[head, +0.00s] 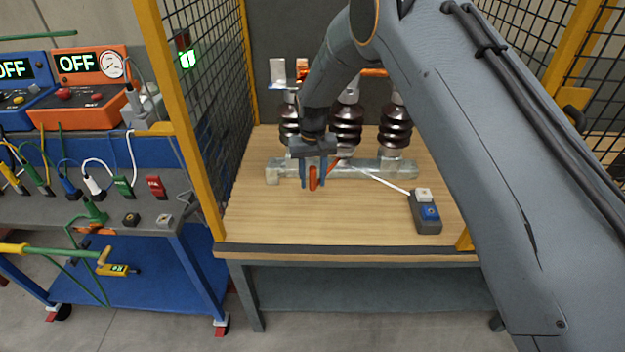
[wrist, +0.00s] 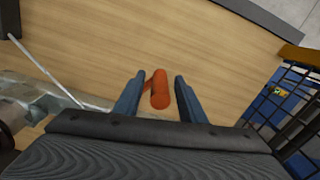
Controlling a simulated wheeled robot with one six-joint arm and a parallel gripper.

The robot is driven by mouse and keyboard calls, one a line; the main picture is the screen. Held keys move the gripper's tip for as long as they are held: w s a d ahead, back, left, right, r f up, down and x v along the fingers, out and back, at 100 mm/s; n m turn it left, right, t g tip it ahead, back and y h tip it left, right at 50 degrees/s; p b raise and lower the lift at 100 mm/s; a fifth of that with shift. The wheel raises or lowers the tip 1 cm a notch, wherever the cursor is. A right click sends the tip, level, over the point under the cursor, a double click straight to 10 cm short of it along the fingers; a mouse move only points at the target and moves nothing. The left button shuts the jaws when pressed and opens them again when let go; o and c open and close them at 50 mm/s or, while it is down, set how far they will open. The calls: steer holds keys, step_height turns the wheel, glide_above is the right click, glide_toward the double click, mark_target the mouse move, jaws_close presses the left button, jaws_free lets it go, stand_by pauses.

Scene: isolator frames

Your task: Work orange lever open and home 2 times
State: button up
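The orange lever (head: 313,178) stands at the front of the isolator frame (head: 370,167) on the wooden bench, and its grip end points toward me. In the wrist view the orange lever (wrist: 160,90) lies between my two fingers, with a visible gap on each side. My gripper (head: 313,176) is open around the lever, with its fingers pointing down in the head view. The fingers also show in the wrist view (wrist: 157,92). The lever's lower linkage is partly hidden behind my gripper.
Dark ribbed insulators (head: 346,125) stand behind the lever. A grey box with white and blue buttons (head: 426,212) sits at the bench's right, with a pale rod or cable running to it. Yellow-framed mesh (head: 205,70) bounds the left side. The front bench top (head: 300,225) is clear.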

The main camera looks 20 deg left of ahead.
steer(key=shift+f, duration=0.85)
steer(key=shift+c, duration=0.2)
steer(key=c, duration=0.7)
jaws_close()
